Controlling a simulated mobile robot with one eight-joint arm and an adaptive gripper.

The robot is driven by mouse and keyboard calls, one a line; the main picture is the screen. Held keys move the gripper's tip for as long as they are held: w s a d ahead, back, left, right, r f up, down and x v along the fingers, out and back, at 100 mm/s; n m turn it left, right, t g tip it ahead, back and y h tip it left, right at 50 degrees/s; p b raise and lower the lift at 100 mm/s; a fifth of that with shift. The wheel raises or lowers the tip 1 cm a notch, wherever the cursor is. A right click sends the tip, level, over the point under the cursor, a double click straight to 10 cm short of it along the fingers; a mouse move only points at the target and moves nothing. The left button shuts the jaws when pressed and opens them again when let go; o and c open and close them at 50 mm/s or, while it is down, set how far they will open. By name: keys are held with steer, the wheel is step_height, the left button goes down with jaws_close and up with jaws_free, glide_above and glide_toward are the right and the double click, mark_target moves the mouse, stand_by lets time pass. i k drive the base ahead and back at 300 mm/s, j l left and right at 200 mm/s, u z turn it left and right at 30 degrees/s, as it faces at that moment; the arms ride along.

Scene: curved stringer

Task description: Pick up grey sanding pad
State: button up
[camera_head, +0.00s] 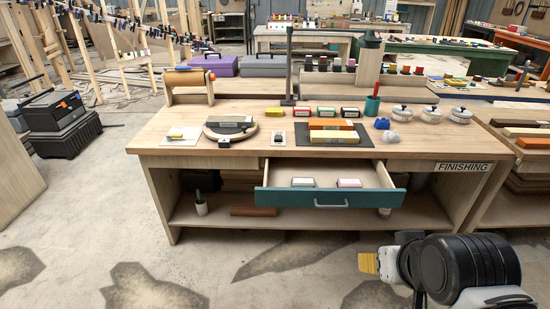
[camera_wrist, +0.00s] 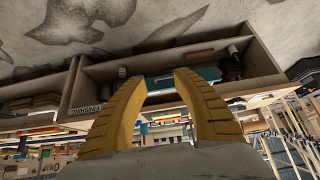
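Two small pads lie in the open teal-fronted drawer (camera_head: 331,198) of the finishing bench. The left pad (camera_head: 303,182) looks grey-white with a dark edge, and the right pad (camera_head: 349,183) looks pinkish. I cannot tell for sure which is the grey sanding pad, but the left one looks greyer. My gripper (camera_head: 367,263) is in front of the bench at the lower right, clear of the drawer. In the wrist view its two yellow fingers (camera_wrist: 162,80) stand apart with nothing between them. That view is upside down and shows the bench beyond the fingers.
The floor before the bench is open.

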mark_target(297, 182)
steer(key=i+j+z, duration=0.25)
steer(key=i, duration=0.2)
steer(key=i+j+z, duration=0.3)
steer(key=i+j, duration=0.1)
steer(key=j, duration=0.05)
